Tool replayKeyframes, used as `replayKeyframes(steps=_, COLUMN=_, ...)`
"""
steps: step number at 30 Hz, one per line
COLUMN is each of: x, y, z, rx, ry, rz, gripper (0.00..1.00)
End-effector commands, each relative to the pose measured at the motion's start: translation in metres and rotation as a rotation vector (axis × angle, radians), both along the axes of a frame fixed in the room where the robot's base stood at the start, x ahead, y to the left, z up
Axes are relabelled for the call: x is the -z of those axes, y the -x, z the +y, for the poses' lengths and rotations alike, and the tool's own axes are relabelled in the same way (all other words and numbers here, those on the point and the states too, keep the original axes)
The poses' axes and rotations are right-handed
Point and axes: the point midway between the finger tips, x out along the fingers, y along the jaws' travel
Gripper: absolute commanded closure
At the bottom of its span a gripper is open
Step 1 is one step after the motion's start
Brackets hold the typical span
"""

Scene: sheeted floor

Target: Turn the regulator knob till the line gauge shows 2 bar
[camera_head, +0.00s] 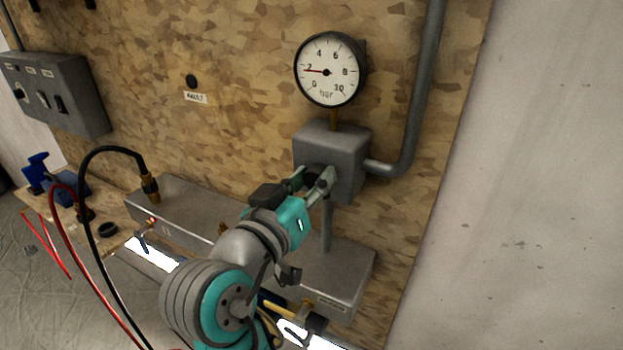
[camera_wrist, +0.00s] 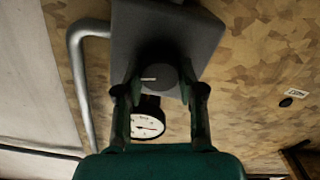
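The line gauge (camera_head: 330,69) is a round white dial marked in bar, mounted on the board above the grey regulator box (camera_head: 345,150). Its red needle points left, at about the 2 mark. The gauge also shows in the wrist view (camera_wrist: 148,122), upside down and partly covered by my gripper. The dark round regulator knob (camera_wrist: 158,78) is on the box's front, with a pale line lying nearly level in that view. My gripper (camera_wrist: 160,84) has one finger on each side of the knob and seems closed on it. In the head view, my gripper (camera_head: 313,181) largely hides the knob.
A grey pipe (camera_head: 413,110) runs up from the box's right side. A grey manifold block (camera_head: 350,280) lies below. A switch box (camera_head: 55,92) and a labelled dark button (camera_head: 191,81) are on the board. Hoses (camera_head: 88,190) loop at the left.

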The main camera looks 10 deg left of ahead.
Motion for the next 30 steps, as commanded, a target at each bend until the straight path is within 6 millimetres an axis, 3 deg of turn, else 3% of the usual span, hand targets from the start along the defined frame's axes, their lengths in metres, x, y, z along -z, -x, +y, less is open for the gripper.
replayKeyframes(steps=22, x=0.0002, y=-0.0003, z=-0.0007, rx=0.001, ry=-0.148, rz=-0.054, gripper=0.96)
replayKeyframes(steps=23, x=0.0003, y=-0.0003, z=-0.0006, rx=0.001, ry=-0.148, rz=-0.054, gripper=0.57)
replayKeyframes(steps=25, x=0.0002, y=-0.0003, z=-0.0007, rx=0.001, ry=-0.148, rz=-0.054, gripper=0.39)
replayKeyframes(steps=30, x=0.0002, y=-0.0002, z=-0.0007, rx=0.001, ry=-0.148, rz=-0.054, gripper=0.36)
